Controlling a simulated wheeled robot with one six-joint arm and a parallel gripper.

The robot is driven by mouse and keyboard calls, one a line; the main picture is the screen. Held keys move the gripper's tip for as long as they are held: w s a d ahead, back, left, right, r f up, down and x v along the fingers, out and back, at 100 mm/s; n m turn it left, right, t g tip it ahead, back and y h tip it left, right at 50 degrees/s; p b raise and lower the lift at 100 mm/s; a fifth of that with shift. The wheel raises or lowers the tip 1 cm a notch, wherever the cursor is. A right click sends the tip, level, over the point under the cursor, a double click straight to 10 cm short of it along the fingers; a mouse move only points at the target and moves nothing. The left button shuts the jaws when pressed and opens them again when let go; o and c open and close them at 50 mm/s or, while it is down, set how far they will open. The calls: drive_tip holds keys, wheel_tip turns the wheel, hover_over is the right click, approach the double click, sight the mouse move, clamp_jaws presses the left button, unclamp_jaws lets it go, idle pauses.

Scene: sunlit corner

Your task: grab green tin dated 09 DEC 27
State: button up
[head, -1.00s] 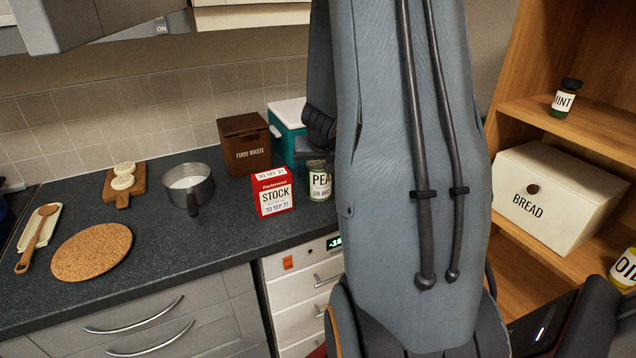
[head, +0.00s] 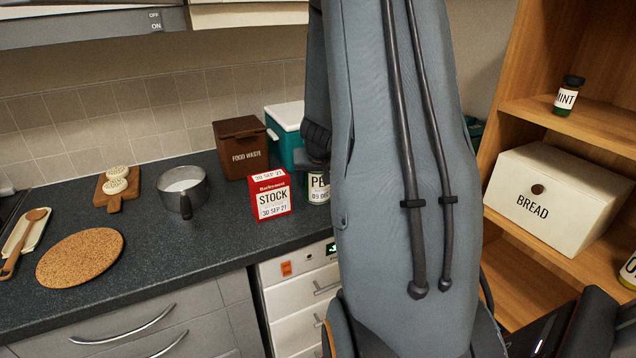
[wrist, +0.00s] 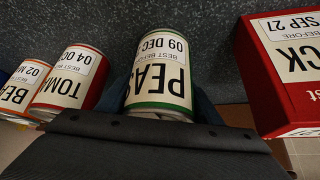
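The green-rimmed PEAS tin (wrist: 160,80) shows upside down in the wrist view, with "09 DEC" on its label; the year is hidden. In the head view the tin (head: 318,188) stands upright on the counter, right of the red STOCK box, partly covered by my arm. My gripper (wrist: 161,95) is at the tin, with a dark blue finger showing on each side of it. The fingers look apart around the tin, and I see no clear grip on it. In the head view my gripper (head: 313,164) is low over the tin's top, its fingers hidden.
The STOCK box (head: 269,196) stands close beside the tin. The wrist view shows a TOMATO tin (wrist: 70,80) and a BEANS tin (wrist: 22,90) on the other side. A FOOD WASTE bin (head: 242,150) and teal box (head: 285,130) stand behind. A pan (head: 183,190) is farther left.

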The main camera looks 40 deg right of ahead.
drive_tip(key=c, duration=0.7)
drive_tip(key=shift+c, duration=0.2)
drive_tip(key=shift+r, duration=0.2)
